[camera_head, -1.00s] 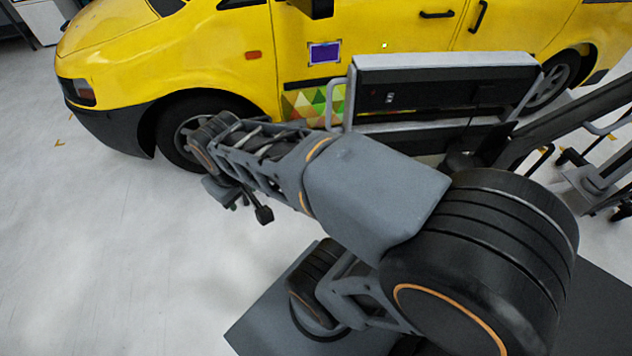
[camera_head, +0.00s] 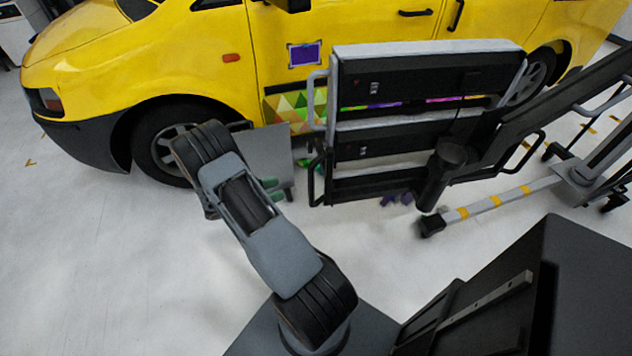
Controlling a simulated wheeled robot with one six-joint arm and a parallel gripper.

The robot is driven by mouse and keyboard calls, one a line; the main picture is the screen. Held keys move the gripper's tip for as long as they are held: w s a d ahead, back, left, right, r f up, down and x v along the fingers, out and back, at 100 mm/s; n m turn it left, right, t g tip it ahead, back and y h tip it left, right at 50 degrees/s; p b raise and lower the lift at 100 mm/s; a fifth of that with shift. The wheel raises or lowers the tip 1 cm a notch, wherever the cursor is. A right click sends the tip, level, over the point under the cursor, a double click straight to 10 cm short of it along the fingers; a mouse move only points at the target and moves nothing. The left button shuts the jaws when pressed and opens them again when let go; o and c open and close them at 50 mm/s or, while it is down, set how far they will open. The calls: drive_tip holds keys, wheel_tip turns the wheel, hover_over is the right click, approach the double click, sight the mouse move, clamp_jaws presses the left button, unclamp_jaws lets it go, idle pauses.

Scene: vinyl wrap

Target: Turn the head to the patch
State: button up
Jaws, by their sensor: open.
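The patch (camera_head: 304,55) is a purple rectangle with a pale border and dark corner marks. It sits on the yellow van's front door, above a band of coloured triangles. My arm (camera_head: 255,230) rises from its base at the bottom and leans up and to the left, in front of the van's front wheel. I cannot make out my gripper in this view. The patch is fully visible, with nothing in front of it.
The yellow van (camera_head: 170,60) spans the back. A dark wheeled rack (camera_head: 425,60) stands before its side, right of the patch. A grey panel (camera_head: 262,150) with green items stands behind my arm. The pale floor (camera_head: 90,270) at left is clear.

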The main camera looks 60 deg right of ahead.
drive_tip(key=x, duration=1.4)
drive_tip(key=shift+f+p, duration=0.25)
drive_tip(key=shift+p, duration=0.15)
drive_tip(key=shift+w+d, duration=0.15)
clamp_jaws()
